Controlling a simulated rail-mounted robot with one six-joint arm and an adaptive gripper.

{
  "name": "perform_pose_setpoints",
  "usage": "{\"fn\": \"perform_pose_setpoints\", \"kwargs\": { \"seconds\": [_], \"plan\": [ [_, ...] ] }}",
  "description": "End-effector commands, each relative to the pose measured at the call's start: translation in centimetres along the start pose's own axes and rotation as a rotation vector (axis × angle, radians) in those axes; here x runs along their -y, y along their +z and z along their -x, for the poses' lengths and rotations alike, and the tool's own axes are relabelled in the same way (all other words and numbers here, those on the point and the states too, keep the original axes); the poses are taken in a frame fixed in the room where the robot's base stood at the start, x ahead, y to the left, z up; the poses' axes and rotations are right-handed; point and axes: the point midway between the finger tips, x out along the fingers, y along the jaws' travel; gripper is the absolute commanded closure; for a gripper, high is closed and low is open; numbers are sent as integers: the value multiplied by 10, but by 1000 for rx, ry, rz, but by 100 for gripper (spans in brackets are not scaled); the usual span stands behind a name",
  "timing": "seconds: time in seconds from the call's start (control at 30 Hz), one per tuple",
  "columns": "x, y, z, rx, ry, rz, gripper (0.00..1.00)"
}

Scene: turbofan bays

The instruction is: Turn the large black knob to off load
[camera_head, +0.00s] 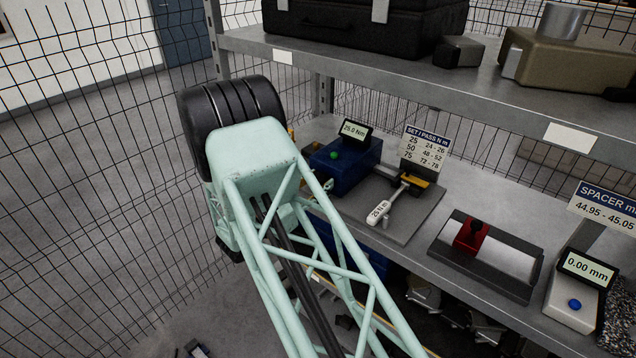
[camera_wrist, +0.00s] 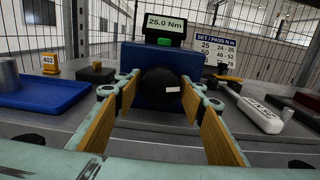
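The large black knob (camera_wrist: 158,92) is on the front of a blue tester box (camera_wrist: 142,54). It has a short white mark on its right side, lying roughly level. A screen (camera_wrist: 164,24) on the box reads 25.0 Nm, and a green button is under it. My gripper (camera_wrist: 160,92) is open, with one yellow-padded finger on each side of the knob. Gaps seem to show between pads and knob; I cannot tell how far the tips reach along it.
A torque wrench (camera_head: 380,210) lies on a grey plate right of the box, by a SET/PASS sign (camera_head: 425,148). A red-clamp fixture (camera_head: 487,255) is further right. A blue tray (camera_wrist: 45,96) and a 402 tag block (camera_wrist: 50,66) are left. An upper shelf overhangs.

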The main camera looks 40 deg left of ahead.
Motion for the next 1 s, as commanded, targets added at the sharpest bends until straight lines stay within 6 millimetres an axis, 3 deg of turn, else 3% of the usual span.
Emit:
{"fn": "perform_pose_setpoints", "kwargs": {
  "seconds": [0.17,0.63,1.0],
  "plan": [
    [0,0,0,0,0,0,80],
    [0,0,0,0,0,58,80],
    [1,0,0,0,0,272,80]
  ]
}}
